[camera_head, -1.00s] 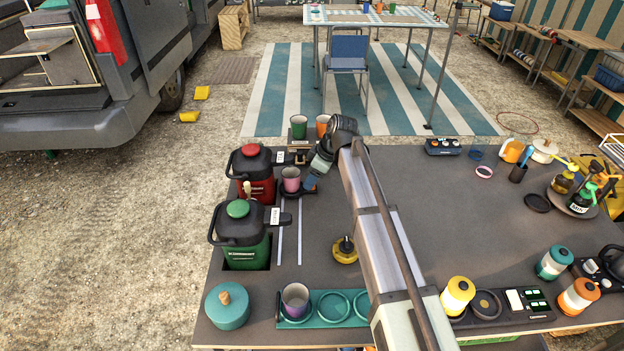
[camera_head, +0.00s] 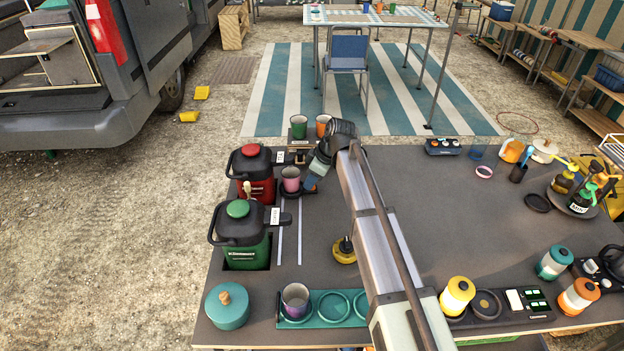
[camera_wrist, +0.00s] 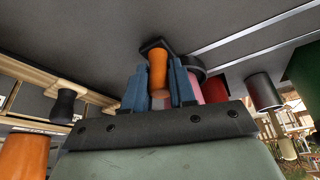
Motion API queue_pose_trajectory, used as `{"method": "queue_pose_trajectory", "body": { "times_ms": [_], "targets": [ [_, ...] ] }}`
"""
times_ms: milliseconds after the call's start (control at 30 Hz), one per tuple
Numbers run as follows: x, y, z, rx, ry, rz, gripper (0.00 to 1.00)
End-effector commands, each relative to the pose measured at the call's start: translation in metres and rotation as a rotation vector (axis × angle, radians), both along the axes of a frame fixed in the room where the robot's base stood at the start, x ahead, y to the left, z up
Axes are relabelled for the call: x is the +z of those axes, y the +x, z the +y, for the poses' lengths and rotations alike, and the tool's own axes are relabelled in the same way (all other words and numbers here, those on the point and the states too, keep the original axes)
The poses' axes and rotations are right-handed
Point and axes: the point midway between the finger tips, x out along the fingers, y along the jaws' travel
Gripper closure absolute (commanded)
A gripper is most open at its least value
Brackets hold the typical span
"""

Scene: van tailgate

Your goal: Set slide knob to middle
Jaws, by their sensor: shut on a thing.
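The slide knob is a small orange cylinder (camera_wrist: 158,72) on a dark carriage, seen in the wrist view between the blue fingers of my gripper (camera_wrist: 159,80), which is shut on it. In the head view my gripper (camera_head: 311,182) reaches down just right of a pink cup (camera_head: 291,179) that stands on the carriage. The carriage is at the far end of two pale parallel rails (camera_head: 299,232), which run toward the near side of the table. The fingers hide most of the knob in the head view.
Left of the rails stand a red dispenser (camera_head: 257,185) and a green dispenser (camera_head: 243,250). A green cup (camera_head: 298,127) and an orange cup (camera_head: 322,121) stand beyond the carriage. A yellow-based black knob (camera_head: 345,250) is right of the rails. The rails' near stretch is clear.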

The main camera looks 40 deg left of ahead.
Motion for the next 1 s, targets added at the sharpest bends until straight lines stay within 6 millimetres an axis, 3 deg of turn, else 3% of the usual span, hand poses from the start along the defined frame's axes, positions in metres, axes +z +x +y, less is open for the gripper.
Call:
{"method": "queue_pose_trajectory", "body": {
  "times_ms": [533,1000],
  "targets": [
    [0.0,-0.007,-0.008,0.0,0.0,0.0,1.0],
    [0.0,-0.077,-0.078,0.001,0.0,0.001,1.0]
  ]
}}
